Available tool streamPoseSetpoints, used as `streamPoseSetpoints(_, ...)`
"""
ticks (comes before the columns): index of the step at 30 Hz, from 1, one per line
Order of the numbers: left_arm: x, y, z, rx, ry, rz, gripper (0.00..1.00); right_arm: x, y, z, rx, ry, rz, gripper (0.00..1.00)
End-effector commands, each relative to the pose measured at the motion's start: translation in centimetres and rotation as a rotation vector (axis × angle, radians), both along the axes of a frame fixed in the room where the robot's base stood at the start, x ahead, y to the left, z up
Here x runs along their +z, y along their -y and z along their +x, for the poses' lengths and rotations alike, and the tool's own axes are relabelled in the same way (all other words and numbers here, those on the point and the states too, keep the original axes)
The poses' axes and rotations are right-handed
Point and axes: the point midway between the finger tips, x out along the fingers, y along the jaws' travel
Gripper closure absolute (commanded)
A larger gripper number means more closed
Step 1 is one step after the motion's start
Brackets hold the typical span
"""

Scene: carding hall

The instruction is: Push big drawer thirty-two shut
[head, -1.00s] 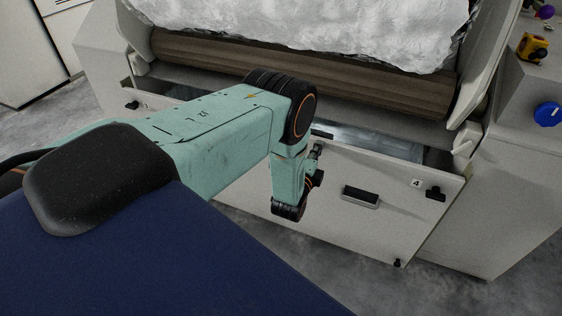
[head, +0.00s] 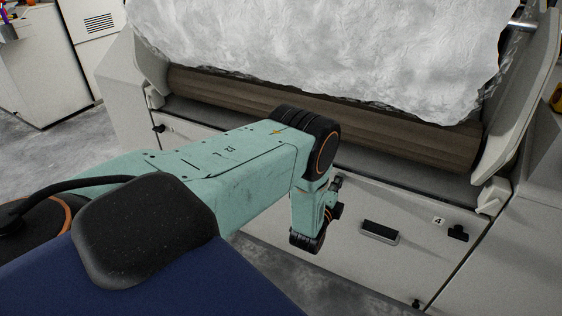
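A wide pale front panel (head: 400,258) with a dark recessed handle (head: 380,232) and a small tag that reads 4 sits low on the machine. I see no number thirty-two. The panel's top edge lies close under the machine body, with no clear open gap visible; its left part is behind my arm. My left arm reaches across from the left. My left gripper (head: 335,205) is at the panel, left of the handle, mostly hidden by the wrist. I cannot tell if it touches the panel or how its fingers stand. My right gripper is out of view.
A brown roller (head: 400,139) under a large white fibre mass (head: 330,60) lies above the panel. Dark latches (head: 458,233) sit at the panel's corners. Grey cabinets (head: 45,75) stand at the back left, with open concrete floor before them.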

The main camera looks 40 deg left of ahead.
Motion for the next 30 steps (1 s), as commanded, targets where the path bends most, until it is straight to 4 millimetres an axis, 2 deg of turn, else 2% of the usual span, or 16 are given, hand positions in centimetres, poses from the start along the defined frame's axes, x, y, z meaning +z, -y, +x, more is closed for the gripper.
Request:
streamPoseSetpoints(20,0.42,-0.17,0.34,0.003,0.007,0.000,1.00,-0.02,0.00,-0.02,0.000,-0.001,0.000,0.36)
streamPoseSetpoints(30,0.37,-0.11,-0.17,0.001,0.006,0.000,1.00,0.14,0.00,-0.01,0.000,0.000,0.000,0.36)
